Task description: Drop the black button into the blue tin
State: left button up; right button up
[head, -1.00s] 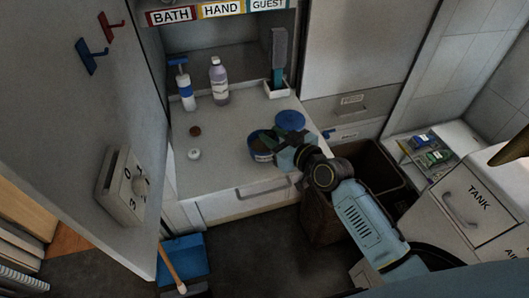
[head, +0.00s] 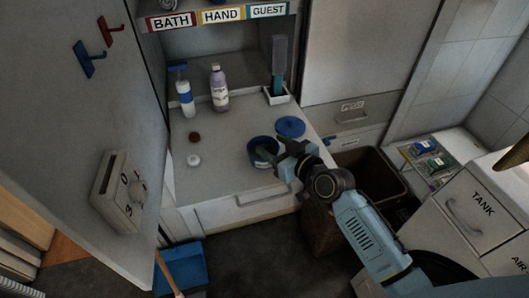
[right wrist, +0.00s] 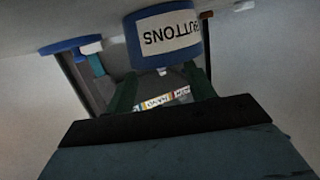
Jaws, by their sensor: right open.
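The open blue tin (head: 253,152) stands on the counter near its front right. In the right wrist view the tin (right wrist: 150,58) appears upside down, with a label reading "BUTTONS". Its blue lid (head: 290,126) lies flat behind it to the right. My right gripper (head: 274,153) is open at the tin's right side, its dark green fingers overlapping the mouth in the picture. In the right wrist view, the fingers of this gripper (right wrist: 161,84) are spread near the tin's rim with no button visible between them. I cannot make out a black button for certain. My left gripper is out of view.
A dark brown round piece (head: 194,136) and a white one (head: 193,160) lie on the counter's left. A pump bottle (head: 184,98) and a lilac bottle (head: 219,90) stand behind. A bin (head: 372,170) is right of the counter. The counter's middle is clear.

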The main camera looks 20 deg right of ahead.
jog(key=v, duration=1.3)
jog(key=shift+p, duration=0.3)
jog(key=s+d+f+m+g+h, duration=0.1)
jog(key=s+d+f+g+h, duration=0.15)
jog(key=f, duration=0.75)
jog(key=s+d+f+m+g+h, duration=0.1)
jog(key=s+f, duration=0.2)
jog(key=f, duration=0.7)
jog(key=s+d+f+m+g+h, duration=0.1)
jog(key=s+d+f+g, duration=0.15)
jog(key=f, duration=0.75)
jog(key=s+f+g, duration=0.2)
jog(key=s+f, duration=0.4)
jog(key=s, duration=0.3)
jog(key=s+a+f+g+h, duration=0.1)
jog(key=s+f+g, duration=0.1)
jog(key=s+f, duration=0.4)
jog(key=s+a+f+g+h, duration=0.1)
jog(key=s+f+g, duration=0.2)
jog(key=s, duration=1.1)
notch_tip(320, 180, down, 3)
jog(key=shift+a+n, duration=0.25)
jog(key=shift+n, duration=0.05)
